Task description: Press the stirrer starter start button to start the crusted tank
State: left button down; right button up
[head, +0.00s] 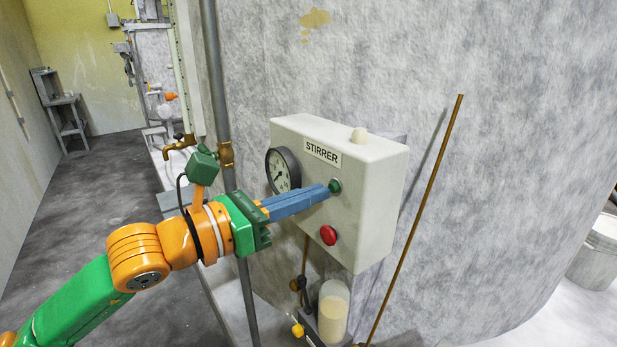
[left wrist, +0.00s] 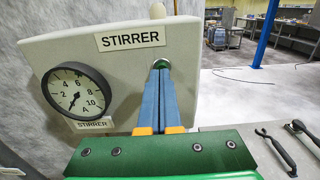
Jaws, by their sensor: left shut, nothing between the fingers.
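The stirrer starter (head: 365,165) is a pale box on the side of the large grey tank (head: 430,60), with a STIRRER label. Its green start button (head: 335,186) is on the front face, above a red button (head: 328,235). My left gripper (head: 327,191) is shut and empty, its blue fingertips at the green button. In the left wrist view the fingertips (left wrist: 161,72) overlap the green button (left wrist: 161,63) and hide most of it. I cannot tell whether they touch it or whether it is pushed in. My right gripper is not in view.
A round gauge (head: 282,170) sits at the box's left side, close to my fingers. A grey pipe (head: 220,110) stands to the left. A jar (head: 333,310) is below.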

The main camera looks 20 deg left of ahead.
pick_arm(q)
jog(key=shift+s+d+r, duration=0.1)
jog(key=shift+s+d, duration=0.05)
jog(key=shift+d, duration=0.05)
jog(key=shift+w+d, duration=0.3)
jog(key=shift+w, duration=0.3)
jog(key=b+v, duration=0.4)
jog(key=v, duration=0.1)
jog(key=shift+s+a, duration=0.15)
jog(key=shift+s, duration=0.05)
dwell(0.5)
